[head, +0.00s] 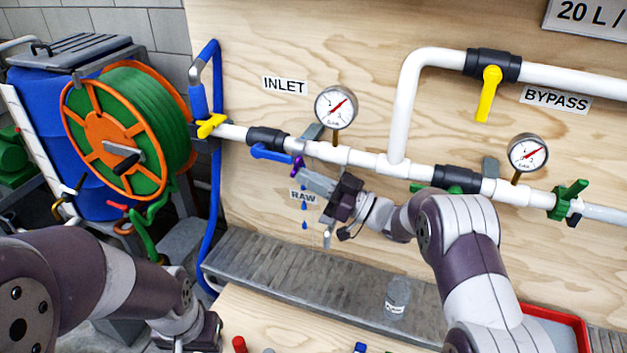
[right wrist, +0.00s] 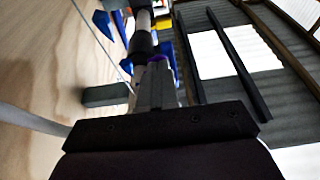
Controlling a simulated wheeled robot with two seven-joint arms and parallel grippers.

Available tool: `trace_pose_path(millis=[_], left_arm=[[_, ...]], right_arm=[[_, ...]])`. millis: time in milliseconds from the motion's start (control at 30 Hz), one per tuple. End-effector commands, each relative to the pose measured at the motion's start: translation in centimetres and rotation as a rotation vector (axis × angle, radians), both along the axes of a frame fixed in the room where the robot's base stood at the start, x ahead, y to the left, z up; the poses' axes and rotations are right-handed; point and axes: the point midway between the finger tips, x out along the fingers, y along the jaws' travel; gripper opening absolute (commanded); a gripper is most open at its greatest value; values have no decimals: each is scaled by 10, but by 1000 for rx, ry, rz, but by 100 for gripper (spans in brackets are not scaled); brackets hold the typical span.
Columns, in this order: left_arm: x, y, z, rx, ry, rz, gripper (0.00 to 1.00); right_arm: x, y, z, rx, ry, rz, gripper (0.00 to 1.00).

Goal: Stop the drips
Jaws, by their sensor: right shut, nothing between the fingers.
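A white inlet pipe (head: 330,152) runs across the plywood panel. Blue drips (head: 304,206) hang in the air below it, over the RAW label (head: 303,196). A small purple handle (head: 298,165) sits under the pipe, right of a blue lever (head: 270,153). My right gripper (head: 304,175) is shut and empty, its tips at the purple handle; whether they touch is unclear. In the right wrist view purple shows at the fingertips (right wrist: 158,70), partly hidden by them, with the blue lever (right wrist: 103,22) beyond. My left gripper (head: 205,335) is low at left, its fingers not clear.
A yellow lever (head: 211,125) is at the pipe's left, a yellow bypass lever (head: 488,92) above, a green lever (head: 570,198) at right. Two gauges (head: 336,107) (head: 528,153) stand on the pipe. A clear bottle (head: 397,298) stands on the grey ledge (head: 290,270). A hose reel (head: 115,130) is at left.

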Motion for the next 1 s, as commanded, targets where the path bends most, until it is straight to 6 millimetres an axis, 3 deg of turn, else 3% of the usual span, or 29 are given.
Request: trace_pose_path(millis=[1000], left_arm=[[0, 0, -33, 0, 0, 0, 43]], right_arm=[[2, 4, -8, 125, -52, 1, 0]])
